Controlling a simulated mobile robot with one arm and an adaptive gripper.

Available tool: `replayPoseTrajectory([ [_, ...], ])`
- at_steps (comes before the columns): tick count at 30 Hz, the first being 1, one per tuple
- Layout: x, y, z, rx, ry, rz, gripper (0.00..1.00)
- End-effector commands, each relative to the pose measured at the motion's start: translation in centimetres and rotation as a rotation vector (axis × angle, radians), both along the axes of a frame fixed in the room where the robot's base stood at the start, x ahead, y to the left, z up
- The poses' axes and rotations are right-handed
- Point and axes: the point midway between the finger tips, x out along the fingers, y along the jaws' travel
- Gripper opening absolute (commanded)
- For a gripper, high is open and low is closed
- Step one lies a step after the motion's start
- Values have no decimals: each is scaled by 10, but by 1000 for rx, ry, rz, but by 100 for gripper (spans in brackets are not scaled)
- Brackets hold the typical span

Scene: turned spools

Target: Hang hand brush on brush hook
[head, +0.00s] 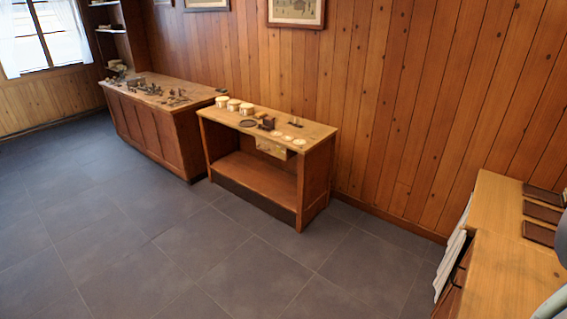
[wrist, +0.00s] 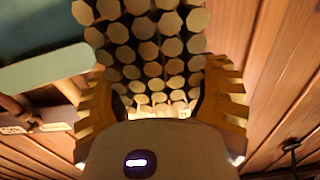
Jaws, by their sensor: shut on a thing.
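In the wrist view my gripper (wrist: 157,68) has its two yellowish fingers on either side of a thing with rows of pale, many-sided tuft ends, which I take for the hand brush (wrist: 150,50). The tufts face the camera, and the brush's back and handle are hidden. A dark fitting with a small rounded end (wrist: 291,146) shows at the right against wood boards; it may be the brush hook, but I cannot tell. It is apart from the brush. I cannot make out the brush or a hook in the head view.
A workbench (head: 318,131) with pots and small parts stands by the plank wall (head: 400,90). A longer cabinet (head: 190,120) is left of it. A wooden counter (head: 490,240) is close at the right. The grey tiled floor (head: 170,250) is clear.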

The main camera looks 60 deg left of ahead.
Motion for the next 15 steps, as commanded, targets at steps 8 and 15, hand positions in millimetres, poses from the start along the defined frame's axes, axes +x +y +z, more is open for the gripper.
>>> replayPoseTrajectory([
  [8,-16,-3,12,-11,-4,-35,23],
  [15,-13,-15,11,-14,-5,-37,23],
])
